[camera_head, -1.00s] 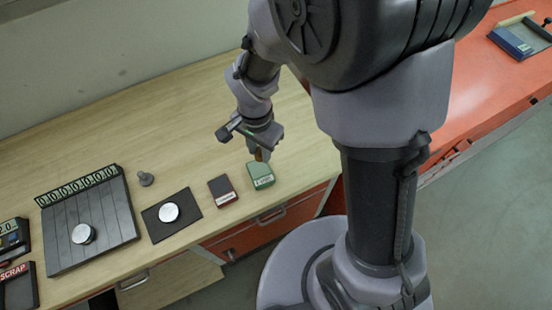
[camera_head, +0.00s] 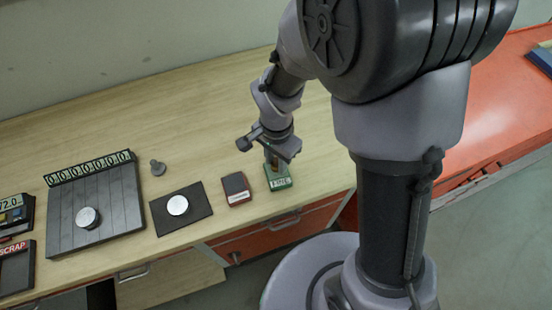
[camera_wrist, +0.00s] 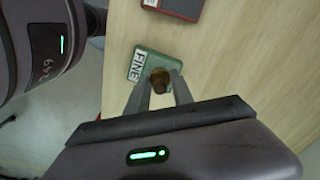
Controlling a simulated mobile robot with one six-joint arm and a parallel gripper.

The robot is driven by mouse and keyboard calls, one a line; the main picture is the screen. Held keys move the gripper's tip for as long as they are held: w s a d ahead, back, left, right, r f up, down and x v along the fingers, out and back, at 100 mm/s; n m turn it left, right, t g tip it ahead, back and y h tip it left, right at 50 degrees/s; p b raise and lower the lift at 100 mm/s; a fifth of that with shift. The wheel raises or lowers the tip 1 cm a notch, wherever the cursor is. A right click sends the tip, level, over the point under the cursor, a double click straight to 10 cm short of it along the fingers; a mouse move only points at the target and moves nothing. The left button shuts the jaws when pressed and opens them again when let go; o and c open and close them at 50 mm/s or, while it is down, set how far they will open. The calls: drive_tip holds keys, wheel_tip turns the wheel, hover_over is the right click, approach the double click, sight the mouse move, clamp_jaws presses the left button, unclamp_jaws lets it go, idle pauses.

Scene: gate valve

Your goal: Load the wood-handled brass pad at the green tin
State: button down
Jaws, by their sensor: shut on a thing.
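The green tin (camera_head: 278,182) lies on the wooden bench near its front edge; its white label reads FINE. It also shows in the wrist view (camera_wrist: 144,52). My gripper (camera_head: 275,162) points down over the back part of the tin. In the wrist view my gripper (camera_wrist: 160,92) is shut on the wood-handled brass pad (camera_wrist: 160,77), with the round wooden handle between the two fingertips. The pad's brass face is hidden below the handle. I cannot tell whether the pad touches the tin.
A dark tin with a red edge (camera_head: 236,189) stands just left of the green tin. The bench behind is clear.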

sight(276, 160)
drive_tip(key=shift+f+b, duration=0.6)
drive_tip(key=shift+b, duration=0.1)
idle(1.6)
wheel_tip(276, 160, up, 7)
drive_tip(key=p, duration=0.5)
drive_tip(key=shift+r, duration=0.15)
idle(0.4)
